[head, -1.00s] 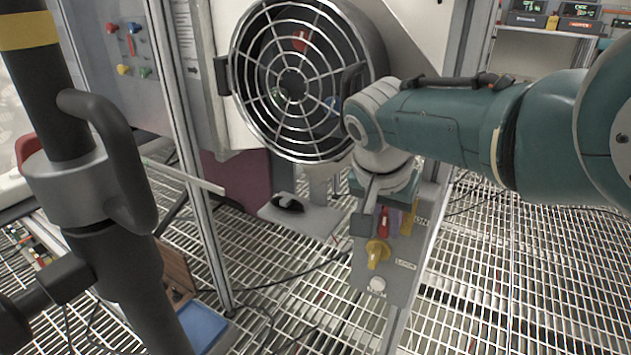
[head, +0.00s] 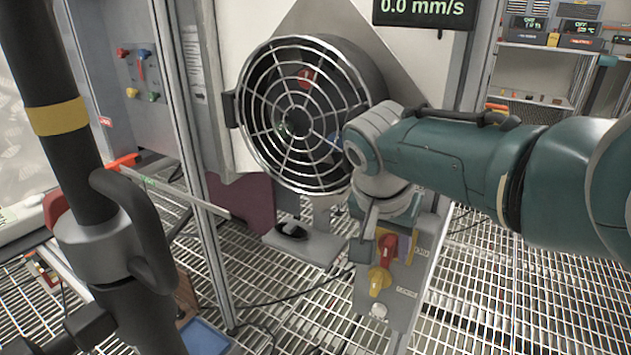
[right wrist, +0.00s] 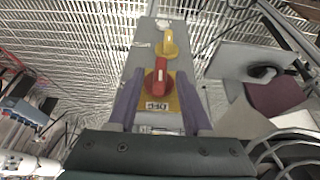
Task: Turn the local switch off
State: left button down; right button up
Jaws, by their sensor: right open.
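A grey switch panel (head: 402,301) stands below the round fan. It carries a red rotary handle (head: 388,246) on a yellow plate and a yellow knob (head: 379,281). In the right wrist view the red handle (right wrist: 157,79) points along the panel, slightly tilted, with an OFF label (right wrist: 156,106) at its near end. The yellow knob (right wrist: 168,42) is beyond it. My right gripper (right wrist: 156,76) is open, one purple finger on each side of the red handle; contact cannot be told. In the head view my right gripper (head: 382,236) partly hides the plate. My left gripper is out of view.
A caged fan (head: 303,113) is above and left of the panel. A small shelf (head: 318,248) with a black object is beside it. A black post with a handle (head: 105,225) stands at the left. Open grating floor (head: 505,285) lies at the right.

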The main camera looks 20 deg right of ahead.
aim_at(386, 245)
jog(key=p+v, duration=0.3)
jog(key=v, duration=0.2)
jog(key=shift+a+r, duration=0.1)
jog(key=shift+r, duration=0.2)
pick_arm(q)
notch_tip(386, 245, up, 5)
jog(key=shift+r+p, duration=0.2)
jog(key=shift+p, duration=0.25)
pick_arm(e)
jog(key=shift+s+a+r, duration=0.2)
jog(key=shift+s+r, duration=0.05)
jog(key=shift+r, duration=0.35)
